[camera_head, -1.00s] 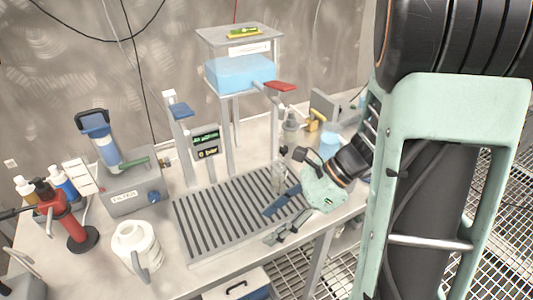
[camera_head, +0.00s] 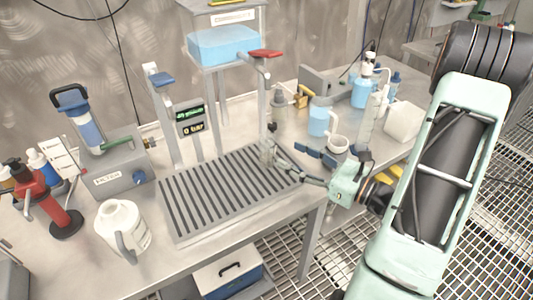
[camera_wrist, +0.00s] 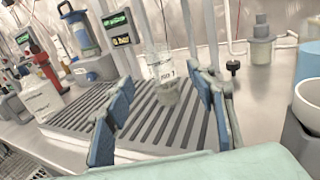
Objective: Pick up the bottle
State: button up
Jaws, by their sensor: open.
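A clear bottle (camera_wrist: 160,65) with a pale printed label stands upright on the slatted grey drain tray, between and beyond my fingertips in the wrist view. In the head view the bottle (camera_head: 267,151) is small and faint at the tray's right side, just beyond the finger ends. My gripper (camera_head: 287,158) reaches in from the right, low over the tray's edge. In the wrist view my gripper (camera_wrist: 158,80) has its blue-padded fingers spread wide on either side of the bottle, with nothing held.
The drain tray (camera_head: 200,215) fills the bench middle. A white jug (camera_head: 122,228) and grey filter box (camera_head: 125,175) stand left. A blue water tank (camera_head: 223,46) is raised behind. A white mug (camera_head: 337,144), blue pitcher (camera_head: 318,116) and several bottles crowd the right.

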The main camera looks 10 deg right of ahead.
aim_at(274, 147)
jog(key=x, duration=0.9)
jog(key=shift+a+f, duration=0.15)
jog(key=shift+c, duration=0.4)
grip_shut()
